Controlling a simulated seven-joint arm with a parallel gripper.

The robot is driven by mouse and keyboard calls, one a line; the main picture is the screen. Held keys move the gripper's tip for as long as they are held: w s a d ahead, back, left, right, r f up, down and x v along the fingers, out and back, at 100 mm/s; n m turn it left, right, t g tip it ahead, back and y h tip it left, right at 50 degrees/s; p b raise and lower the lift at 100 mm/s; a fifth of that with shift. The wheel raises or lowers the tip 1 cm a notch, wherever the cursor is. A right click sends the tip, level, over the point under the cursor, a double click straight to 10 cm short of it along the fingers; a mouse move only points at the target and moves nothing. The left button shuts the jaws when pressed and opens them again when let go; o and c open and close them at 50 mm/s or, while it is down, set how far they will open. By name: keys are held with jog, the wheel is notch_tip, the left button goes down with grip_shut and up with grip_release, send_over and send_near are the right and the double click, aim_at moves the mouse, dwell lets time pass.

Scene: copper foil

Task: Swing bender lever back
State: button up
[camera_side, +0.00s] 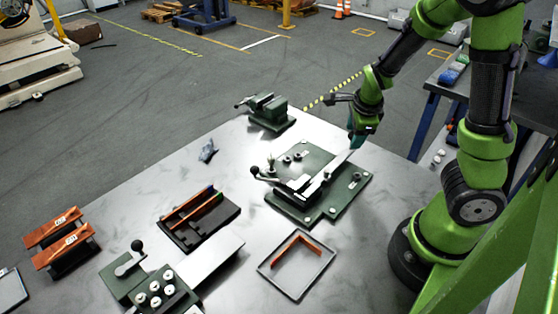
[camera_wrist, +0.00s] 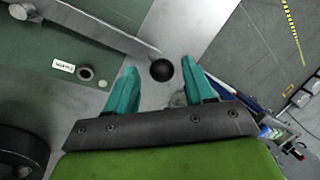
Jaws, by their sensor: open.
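The bender (camera_side: 345,195) is a dark green plate with bolts and a steel block on the table. Its lever (camera_side: 335,165) is a long flat steel bar reaching toward the upper right; it also shows in the wrist view (camera_wrist: 95,25). A round black knob (camera_wrist: 161,70) sits by the bar's end. My gripper (camera_side: 357,142) is at that end of the lever. In the wrist view its teal fingers (camera_wrist: 160,88) are open, one on each side of the knob. I cannot tell whether either finger touches it. The knob is hidden in the side view.
A second black-knobbed handle (camera_side: 256,171) is at the bender's left. A vise (camera_side: 268,112) stands behind, and a blue rag (camera_side: 208,150) lies left. A tray (camera_side: 264,267) with a bent copper strip (camera_side: 297,246) lies in front. A fixture (camera_side: 180,238) and a knobbed tool (camera_side: 122,283) stand front left.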

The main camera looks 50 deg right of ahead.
jog(key=shift+r, duration=0.15)
jog(key=shift+v, duration=0.75)
jog(key=v, duration=1)
jog(key=shift+r, duration=0.1)
